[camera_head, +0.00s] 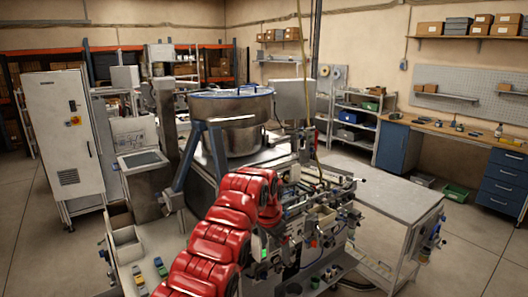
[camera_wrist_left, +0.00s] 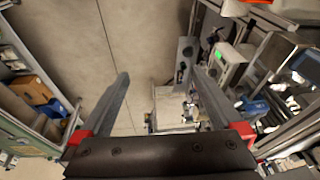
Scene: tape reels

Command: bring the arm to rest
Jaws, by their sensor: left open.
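My red left arm (camera_head: 215,240) rises from the bottom of the head view and bends over at the machine in the middle. Its gripper is hard to make out there, at the end of the bend. In the left wrist view my left gripper (camera_wrist_left: 160,75) shows two grey fingers spread wide apart, with nothing between them. Beyond the fingers are the floor and parts of machinery, farther off. My right gripper is in neither view.
The machine with a steel bowl (camera_head: 232,120) stands close behind my arm. A grey side table (camera_head: 375,188) is to its right, and a white cabinet (camera_head: 62,135) at the left. A workbench (camera_head: 455,130) lines the right wall. Open floor (camera_head: 465,260) lies at the lower right.

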